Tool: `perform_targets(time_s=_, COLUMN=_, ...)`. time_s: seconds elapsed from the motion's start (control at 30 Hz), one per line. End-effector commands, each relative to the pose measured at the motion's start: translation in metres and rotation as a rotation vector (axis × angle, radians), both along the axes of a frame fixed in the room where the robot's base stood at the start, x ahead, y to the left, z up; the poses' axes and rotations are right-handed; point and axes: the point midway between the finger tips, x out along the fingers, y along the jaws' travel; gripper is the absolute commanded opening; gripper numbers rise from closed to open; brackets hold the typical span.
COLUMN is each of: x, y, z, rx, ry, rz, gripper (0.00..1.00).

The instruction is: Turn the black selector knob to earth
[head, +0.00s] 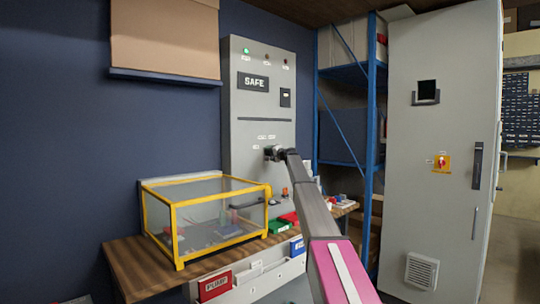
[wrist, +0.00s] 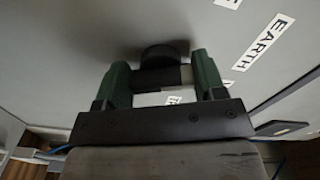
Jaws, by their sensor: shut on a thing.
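The black selector knob (wrist: 165,51) stands out from the grey cabinet face (wrist: 70,50) in the wrist view. My gripper (wrist: 160,76) has its two dark green fingers on either side of the knob and is shut on it. A white label reading EARTH (wrist: 263,42) is on the panel to the right of the knob, tilted in the picture. Another small label (wrist: 174,100) shows between the fingers, partly hidden. In the head view my gripper (head: 272,153) is at the front of the grey cabinet (head: 240,120), below small white labels, and hides the knob.
The cabinet has a SAFE sign (head: 254,82) and a lit green lamp (head: 246,50). A yellow-framed clear box (head: 208,215) stands on the wooden bench (head: 140,270) at lower left. A blue rack (head: 372,150) and a tall grey cabinet (head: 440,110) stand to the right.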

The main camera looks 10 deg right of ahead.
Motion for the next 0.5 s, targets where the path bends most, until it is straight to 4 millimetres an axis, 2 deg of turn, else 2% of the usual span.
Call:
perform_targets(time_s=0.07, x=-0.0007, y=-0.0004, z=-0.001, rx=-0.001, ry=0.001, rz=0.001, gripper=0.4)
perform_targets(time_s=0.1, x=-0.0007, y=-0.0005, z=-0.001, rx=-0.001, ry=0.001, rz=0.001, gripper=0.67)
perform_targets(time_s=0.17, x=-0.0007, y=-0.0005, z=-0.001, rx=0.0, ry=0.002, rz=0.001, gripper=0.87)
perform_targets(time_s=0.2, x=-0.0006, y=-0.0004, z=-0.0009, rx=0.0, ry=0.002, rz=0.001, gripper=0.89)
perform_targets(time_s=0.5, x=-0.0013, y=-0.0007, z=-0.0003, rx=0.001, ry=0.001, rz=0.0, gripper=0.89)
